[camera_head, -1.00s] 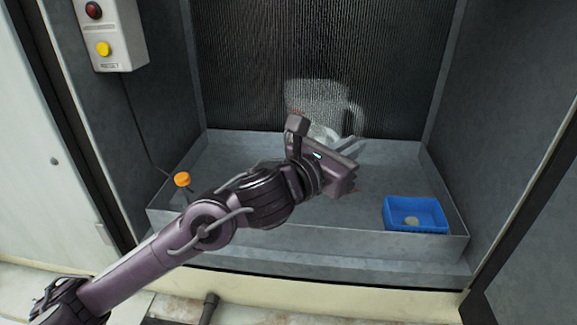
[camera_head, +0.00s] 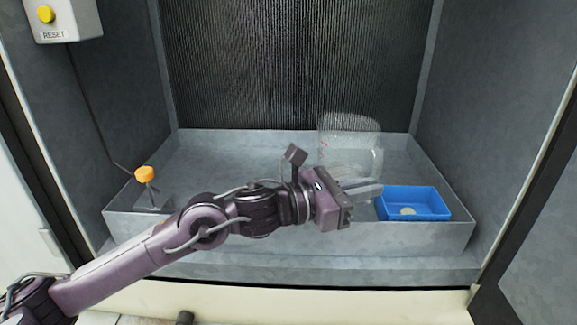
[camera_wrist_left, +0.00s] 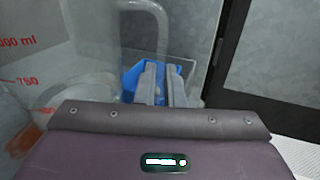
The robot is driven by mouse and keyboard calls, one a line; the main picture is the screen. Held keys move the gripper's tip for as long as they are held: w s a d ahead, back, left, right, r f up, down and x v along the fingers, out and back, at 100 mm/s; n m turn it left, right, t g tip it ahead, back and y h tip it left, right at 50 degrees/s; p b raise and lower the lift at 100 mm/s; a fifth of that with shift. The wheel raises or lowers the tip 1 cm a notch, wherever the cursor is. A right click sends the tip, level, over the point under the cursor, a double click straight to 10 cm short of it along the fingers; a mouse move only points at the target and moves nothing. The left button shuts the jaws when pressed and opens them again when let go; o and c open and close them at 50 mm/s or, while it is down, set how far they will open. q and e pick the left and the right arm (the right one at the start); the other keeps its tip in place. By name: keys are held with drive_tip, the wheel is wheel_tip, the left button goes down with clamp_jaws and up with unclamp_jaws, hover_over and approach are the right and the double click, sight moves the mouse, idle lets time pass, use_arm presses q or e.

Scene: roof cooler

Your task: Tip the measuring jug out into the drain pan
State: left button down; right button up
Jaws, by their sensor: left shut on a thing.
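The measuring jug (camera_head: 350,142) is clear, with red markings that show in the left wrist view (camera_wrist_left: 22,80). The pan also shows behind the fingers in the left wrist view (camera_wrist_left: 130,82). A pale disc lies in the pan. I cannot tell how full the jug is. My right gripper is not in view.
The grey metal basin (camera_head: 250,236) has a raised front wall. An orange-topped fitting (camera_head: 145,174) stands at its left end. Grey side walls and a dark ribbed panel (camera_head: 290,60) enclose it. A RESET button box (camera_head: 62,18) hangs upper left.

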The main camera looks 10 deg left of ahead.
sight(335, 148)
use_arm(q)
drive_tip(key=shift+w+r, duration=0.15)
drive_tip(key=shift+r, duration=0.05)
